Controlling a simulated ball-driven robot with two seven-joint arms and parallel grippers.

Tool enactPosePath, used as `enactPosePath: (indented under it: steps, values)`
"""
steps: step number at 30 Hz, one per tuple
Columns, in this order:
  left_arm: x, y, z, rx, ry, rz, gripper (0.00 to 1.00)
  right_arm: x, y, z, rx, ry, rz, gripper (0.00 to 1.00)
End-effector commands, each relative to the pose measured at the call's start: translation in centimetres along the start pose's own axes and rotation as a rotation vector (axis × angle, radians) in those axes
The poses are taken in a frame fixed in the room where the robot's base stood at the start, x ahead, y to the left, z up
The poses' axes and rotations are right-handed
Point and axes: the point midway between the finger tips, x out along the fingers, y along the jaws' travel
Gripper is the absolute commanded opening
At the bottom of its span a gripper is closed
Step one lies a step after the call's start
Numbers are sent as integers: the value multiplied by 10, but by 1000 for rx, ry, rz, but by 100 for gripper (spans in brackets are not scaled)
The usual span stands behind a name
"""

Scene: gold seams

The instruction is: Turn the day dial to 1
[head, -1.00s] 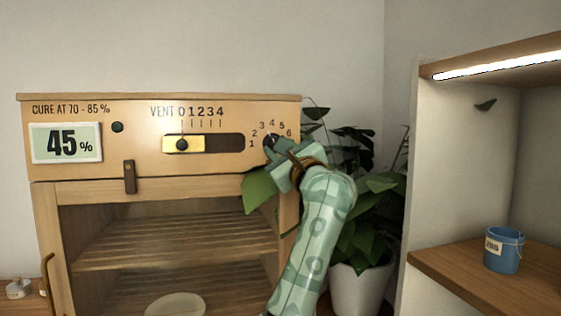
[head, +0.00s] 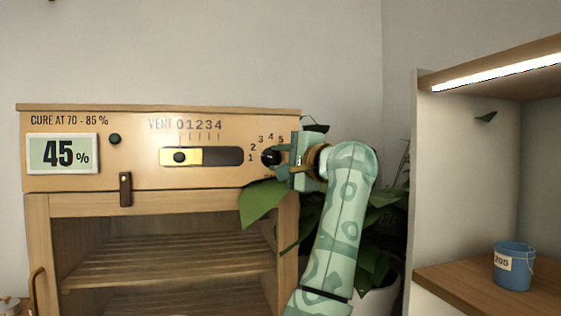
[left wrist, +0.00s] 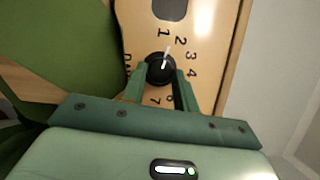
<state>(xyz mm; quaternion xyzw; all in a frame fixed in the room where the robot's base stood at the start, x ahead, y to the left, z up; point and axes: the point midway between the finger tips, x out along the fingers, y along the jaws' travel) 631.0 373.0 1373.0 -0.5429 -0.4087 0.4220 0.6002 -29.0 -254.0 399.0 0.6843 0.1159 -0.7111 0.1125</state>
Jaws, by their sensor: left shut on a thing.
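The day dial (head: 269,157) is a black round knob at the right end of the cabinet's front panel, with numbers around it. In the left wrist view the dial (left wrist: 159,66) has a white pointer line, which points between 1 and 2. My left gripper (head: 282,158) comes in from the right side of the dial. Its two green fingers (left wrist: 161,78) are on either side of the knob and shut on it. The gripper hides the right-hand numbers in the head view. My right gripper is not in view.
A vent slider (head: 202,156) and a 45% display (head: 63,153) are on the same panel. A leafy plant (head: 262,201) stands close beside and below the dial. A shelf with a blue bucket (head: 513,267) is at the right.

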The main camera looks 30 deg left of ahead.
Motion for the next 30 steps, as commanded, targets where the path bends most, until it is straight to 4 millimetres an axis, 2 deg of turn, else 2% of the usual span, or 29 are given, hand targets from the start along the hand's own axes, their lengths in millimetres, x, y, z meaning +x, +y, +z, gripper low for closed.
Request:
enactPosePath:
  steps: [12, 30]
  values:
    - [0, -1, 0, -204, 0, 89, 7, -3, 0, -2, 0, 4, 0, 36]
    - [0, -1, 0, -245, 0, 105, 6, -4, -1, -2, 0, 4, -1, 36]
